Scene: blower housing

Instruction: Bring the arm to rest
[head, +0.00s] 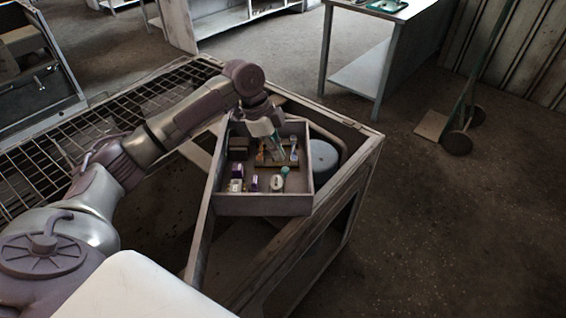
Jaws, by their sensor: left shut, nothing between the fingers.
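My left arm comes in from the left and reaches over a wooden cart. My left gripper (279,152) points down over a shallow open box (262,205) on the cart. It is shut and holds nothing. Its fingertips are small in the picture, and I cannot tell whether they touch anything in the box. My right gripper is out of the picture.
The box holds several small bottles and items, among them a white-capped one (276,183) and a dark block (238,147). A round blue-grey container (322,158) stands right of the box. A wire rack (70,148) lies left. The floor at right is clear up to a hand truck (457,142).

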